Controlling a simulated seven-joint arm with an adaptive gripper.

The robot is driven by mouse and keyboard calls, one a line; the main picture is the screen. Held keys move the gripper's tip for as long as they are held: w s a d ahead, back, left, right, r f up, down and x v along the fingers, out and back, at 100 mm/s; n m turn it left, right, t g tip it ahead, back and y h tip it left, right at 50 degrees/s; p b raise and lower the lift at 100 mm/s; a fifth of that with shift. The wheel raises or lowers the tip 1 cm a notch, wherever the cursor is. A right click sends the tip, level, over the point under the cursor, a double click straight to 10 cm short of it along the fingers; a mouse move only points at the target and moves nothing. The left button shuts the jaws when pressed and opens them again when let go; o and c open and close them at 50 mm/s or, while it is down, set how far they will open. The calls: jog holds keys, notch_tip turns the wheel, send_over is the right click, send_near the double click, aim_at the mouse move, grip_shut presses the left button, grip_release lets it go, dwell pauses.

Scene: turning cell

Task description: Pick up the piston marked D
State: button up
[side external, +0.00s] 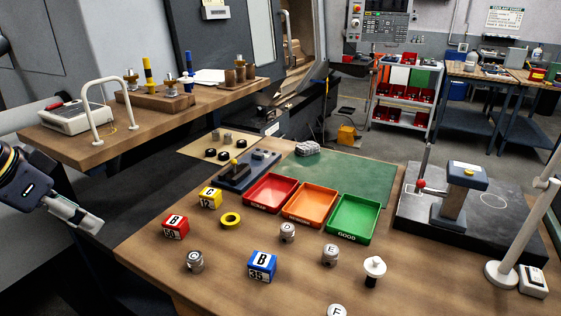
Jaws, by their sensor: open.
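The piston that appears marked D (287,233) is a small grey metal cylinder standing upright on the wooden table, in front of the orange tray. Its letter is small but reads as D. Similar grey pistons stand nearby: one marked E (330,255) to its right, one (195,262) to its left with an unclear letter, and one (337,311) cut off by the bottom edge. My gripper (88,222) is at the far left, off the table's left edge and well apart from every piston. It is open, with nothing seen between its fingers.
Red (270,193), orange (310,204) and green (354,218) trays stand behind the pistons. A red block (175,227), yellow block (209,198), blue block (262,266), yellow ring (230,220) and white-topped plug (374,270) stand around them. A measuring stand (458,195) is at right.

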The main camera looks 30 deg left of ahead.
jog(key=w+r+t, duration=0.1)
jog(key=w+r, duration=0.3)
jog(key=r, duration=0.1)
jog(key=m+g+h, duration=0.2)
jog(key=m+g, duration=0.1)
jog(key=m, duration=0.2)
send_over(285, 228)
jog(key=s, duration=0.2)
notch_tip(285, 228, down, 21)
jog(key=shift+w+a+r, duration=0.1)
jog(key=x, duration=0.4)
jog(key=a+x, duration=0.1)
jog(key=x, duration=0.1)
jog(key=shift+d, duration=0.15)
